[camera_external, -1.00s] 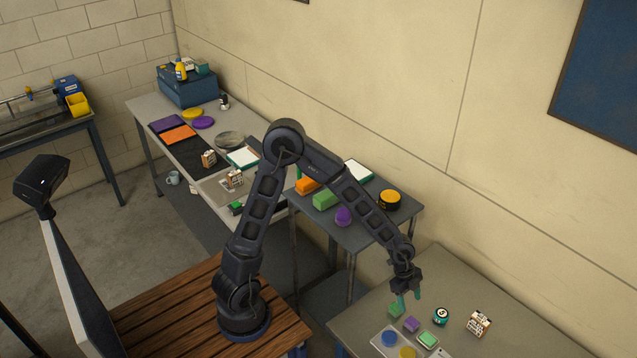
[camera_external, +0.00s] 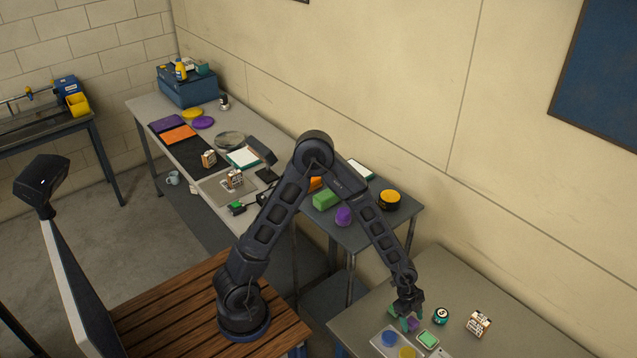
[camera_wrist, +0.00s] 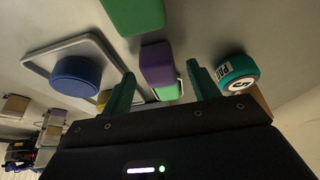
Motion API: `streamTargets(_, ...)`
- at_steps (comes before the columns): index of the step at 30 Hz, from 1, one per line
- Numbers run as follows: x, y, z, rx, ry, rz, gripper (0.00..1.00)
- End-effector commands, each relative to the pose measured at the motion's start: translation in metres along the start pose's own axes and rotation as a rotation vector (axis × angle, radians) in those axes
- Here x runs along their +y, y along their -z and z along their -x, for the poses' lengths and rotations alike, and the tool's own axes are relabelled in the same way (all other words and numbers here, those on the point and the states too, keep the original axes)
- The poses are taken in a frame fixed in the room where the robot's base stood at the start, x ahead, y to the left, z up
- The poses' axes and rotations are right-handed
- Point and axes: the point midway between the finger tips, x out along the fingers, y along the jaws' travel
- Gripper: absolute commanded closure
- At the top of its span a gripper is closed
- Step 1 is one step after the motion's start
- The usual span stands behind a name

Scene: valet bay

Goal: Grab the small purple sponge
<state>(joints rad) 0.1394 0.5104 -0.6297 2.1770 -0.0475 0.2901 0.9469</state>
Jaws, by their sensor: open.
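The small purple sponge (camera_wrist: 157,65) lies on the grey table in the wrist view, between the two teal fingers of my gripper (camera_wrist: 161,70). The fingers stand open on either side of it, with a visible gap at each side. In the external view my gripper (camera_external: 410,320) is low over the table, pointing down, and partly covers the purple sponge (camera_external: 414,325). How far the fingertips reach down beside the sponge is hard to tell.
A green block (camera_wrist: 133,14) lies right by the sponge. A tray (camera_wrist: 40,62) with a blue round piece (camera_wrist: 75,78) is at the left. A teal round tin (camera_wrist: 238,75) is close to the right finger. A small box (camera_external: 479,322) stands farther right.

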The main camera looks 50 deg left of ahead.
Motion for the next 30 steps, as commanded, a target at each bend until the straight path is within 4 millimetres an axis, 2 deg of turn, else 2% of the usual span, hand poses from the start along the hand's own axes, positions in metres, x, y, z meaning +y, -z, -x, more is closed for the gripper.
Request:
streamTargets(4,0.0002,0.0006,-0.0109,0.000,0.000,-0.001,0.40)
streamTargets(12,-0.0003,0.0000,-0.0128,0.000,0.001,0.000,0.40)
streamTargets(13,-0.0003,0.0000,-0.0127,0.000,0.001,0.000,0.42)
streamTargets(20,-0.0002,0.0001,-0.0126,0.000,0.001,0.000,0.87)
streamTargets(30,-0.0005,0.0016,-0.0094,0.001,0.002,0.000,0.88)
